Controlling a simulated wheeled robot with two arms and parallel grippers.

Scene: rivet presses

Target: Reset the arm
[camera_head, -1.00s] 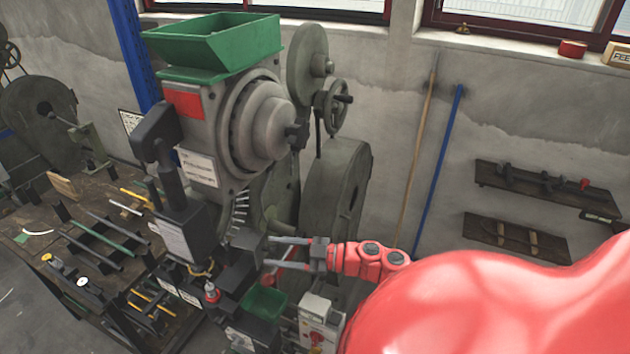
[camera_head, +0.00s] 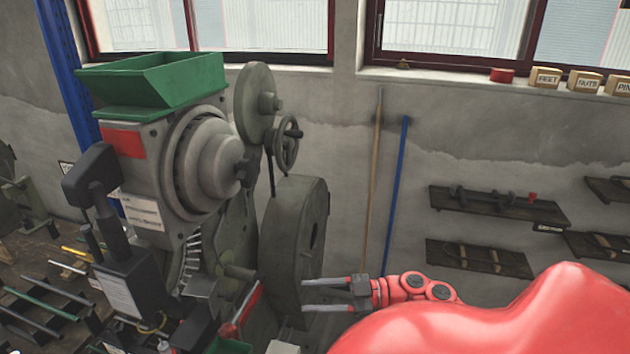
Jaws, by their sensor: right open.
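My right gripper (camera_head: 308,296) shows in the head view at the lower middle, on the end of my red right arm. Its two grey fingers point left and stand apart, with nothing between them. It is in front of the lower part of the press's large grey-green flywheel (camera_head: 297,240). I cannot tell whether it touches it. The rivet press (camera_head: 205,165) stands left of the gripper, with a green hopper (camera_head: 155,80) on top. My left gripper is not in view.
A workbench (camera_head: 30,255) with rods and tools is at the lower left. Two poles, one wooden (camera_head: 372,180) and one blue (camera_head: 397,190), lean on the wall. Wall shelves (camera_head: 497,204) hang at the right. Small labelled boxes (camera_head: 583,82) stand on the window sill.

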